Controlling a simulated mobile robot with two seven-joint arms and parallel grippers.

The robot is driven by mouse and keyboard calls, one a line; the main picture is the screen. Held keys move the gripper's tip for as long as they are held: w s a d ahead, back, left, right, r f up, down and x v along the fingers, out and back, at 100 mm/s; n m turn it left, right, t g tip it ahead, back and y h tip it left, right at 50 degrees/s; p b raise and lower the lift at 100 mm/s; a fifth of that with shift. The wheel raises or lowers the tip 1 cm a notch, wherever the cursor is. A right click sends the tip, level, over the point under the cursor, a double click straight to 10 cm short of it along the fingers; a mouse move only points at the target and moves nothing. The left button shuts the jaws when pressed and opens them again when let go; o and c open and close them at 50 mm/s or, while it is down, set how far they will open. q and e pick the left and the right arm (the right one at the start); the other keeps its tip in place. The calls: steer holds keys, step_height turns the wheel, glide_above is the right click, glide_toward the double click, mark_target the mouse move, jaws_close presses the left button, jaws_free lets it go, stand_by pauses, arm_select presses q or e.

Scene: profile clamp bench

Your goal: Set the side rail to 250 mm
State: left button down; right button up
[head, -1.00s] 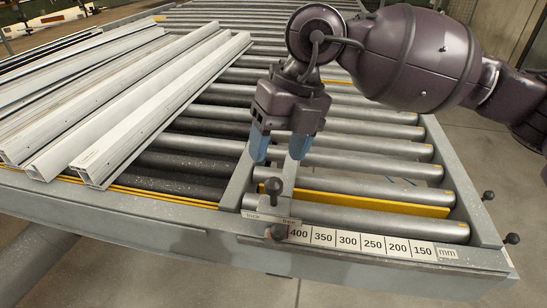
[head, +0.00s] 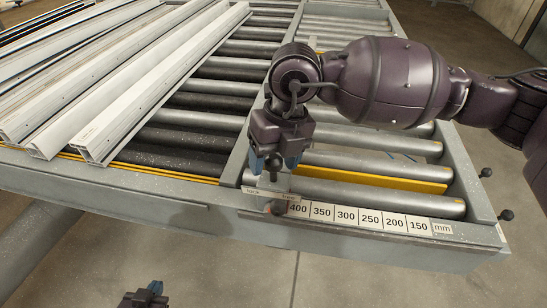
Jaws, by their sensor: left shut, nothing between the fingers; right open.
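The side rail (head: 240,161) is a grey bar lying lengthwise across the rollers, its near end by the 400 mark of the mm scale (head: 345,217). A dark-knobbed lever (head: 273,166) stands at that end, above a small lettered plate (head: 271,193). A second dark knob (head: 279,207) sits at the front edge beside 400. My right gripper (head: 273,166) is open, its blue fingers down around the lever knob; whether they touch it is unclear. My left gripper (head: 154,289) is shut and empty at the bottom edge, in front of the bench and partly cut off.
Several long pale profiles (head: 165,90) lie on the left of the roller bench. A yellow strip (head: 370,178) lies between rollers right of the rail. Two dark knobs (head: 505,215) stick out at the right side. The rollers between rail and right frame carry no profiles.

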steer(key=shift+f, duration=0.3)
steer(key=shift+c, duration=0.3)
